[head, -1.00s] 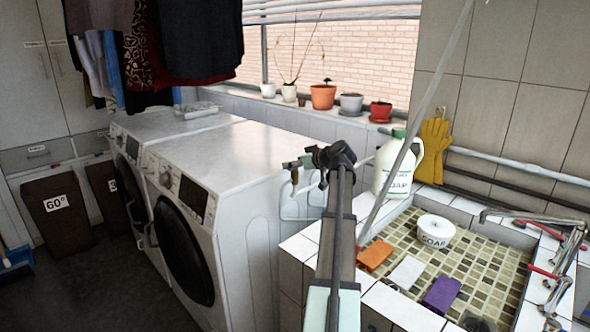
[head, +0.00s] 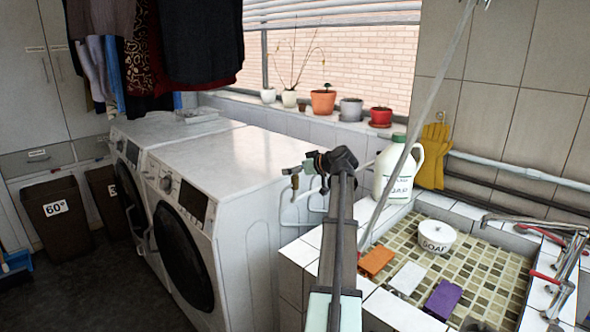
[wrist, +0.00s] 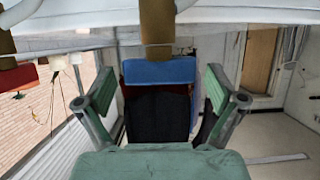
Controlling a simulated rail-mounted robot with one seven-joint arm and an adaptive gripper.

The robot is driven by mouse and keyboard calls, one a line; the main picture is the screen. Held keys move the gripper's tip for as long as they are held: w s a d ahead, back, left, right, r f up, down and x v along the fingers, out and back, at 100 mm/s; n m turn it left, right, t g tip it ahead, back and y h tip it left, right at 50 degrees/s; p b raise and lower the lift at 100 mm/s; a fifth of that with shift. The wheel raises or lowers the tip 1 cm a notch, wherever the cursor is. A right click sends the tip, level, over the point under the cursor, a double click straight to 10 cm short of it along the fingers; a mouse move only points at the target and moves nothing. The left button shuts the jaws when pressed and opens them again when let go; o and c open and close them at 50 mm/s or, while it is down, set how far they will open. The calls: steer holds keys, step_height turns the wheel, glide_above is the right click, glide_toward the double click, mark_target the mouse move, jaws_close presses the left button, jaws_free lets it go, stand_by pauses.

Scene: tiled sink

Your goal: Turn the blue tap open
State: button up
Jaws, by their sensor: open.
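My gripper (head: 294,178) is at the far end of my arm, above the gap between the washing machine and the sink. It points left, away from the taps. In the wrist view my gripper (wrist: 160,80) has its two green fingers wide apart, with nothing held between them.
The tiled sink (head: 410,235) holds a soap pot (head: 436,236), an orange sponge (head: 375,260), a white block (head: 407,278) and a purple sponge (head: 443,299). A white jug (head: 398,170) stands at its back corner. A grey pole (head: 425,115) slants across the sink.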

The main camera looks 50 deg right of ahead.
steer(key=v, duration=1.1)
steer(key=shift+s, duration=0.4)
